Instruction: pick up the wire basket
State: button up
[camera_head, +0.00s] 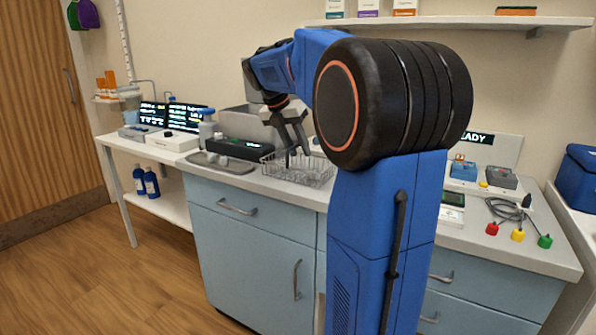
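The wire basket (312,176) stands on the light countertop (262,184), left of my arm's column in the picture. It is a shallow grey wire mesh basket and looks upright and level. My gripper (297,158) points down over the basket's left part, with its dark fingers at about rim height. The two fingers look spread apart, one toward the left and one toward the right. I cannot tell whether either finger touches the wire. Part of the basket's right side is close to or behind my arm.
A black device (238,148) sits just left of the basket, with a grey tray (214,163) in front of it. Red, yellow and green plugs (518,235) lie at the right. A wall shelf (450,22) runs above.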

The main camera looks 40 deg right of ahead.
grip_shut()
dwell(1.5)
